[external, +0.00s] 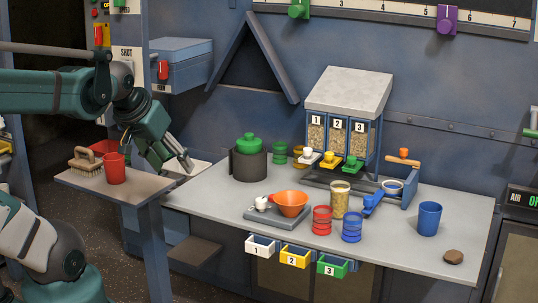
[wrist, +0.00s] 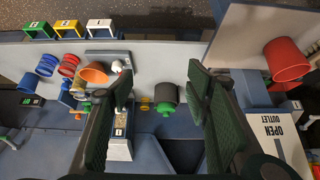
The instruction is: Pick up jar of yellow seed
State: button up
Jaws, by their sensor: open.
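The jar of yellow seed (external: 340,198) stands upright on the grey workbench (external: 420,250), a clear jar full of pale yellow seed. It is just behind a red ringed cup (external: 322,220) and a blue ringed cup (external: 351,226). In the wrist view it is small and partly hidden among the things at the left, and I cannot make it out clearly. My gripper (external: 175,160) is open and empty at the bench's left end, well left of the jar. Its two dark green fingers stand wide apart in the wrist view (wrist: 162,80).
An orange funnel (external: 292,203) on a scale stands left of the jar. A green-lidded dark pot (external: 248,158) stands nearer my gripper. A three-bin seed dispenser (external: 345,115) is behind the jar, a blue cup (external: 429,218) to its right. A side shelf holds a red cup (external: 114,168) and a brush.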

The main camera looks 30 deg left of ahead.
dwell(0.3)
jog(key=m+g+h+p, duration=0.4)
jog(key=m+g+p, duration=0.1)
jog(key=m+p, duration=0.7)
send_over(339, 200)
jog(key=w+a, duration=0.1)
jog(key=a, duration=0.2)
notch_tip(339, 200, down, 10)
jog(key=shift+a+f, duration=0.2)
jog(key=shift+f, duration=0.05)
jog(key=shift+w+f, duration=0.1)
jog(key=shift+b+x, duration=0.4)
jog(key=shift+x, duration=0.8)
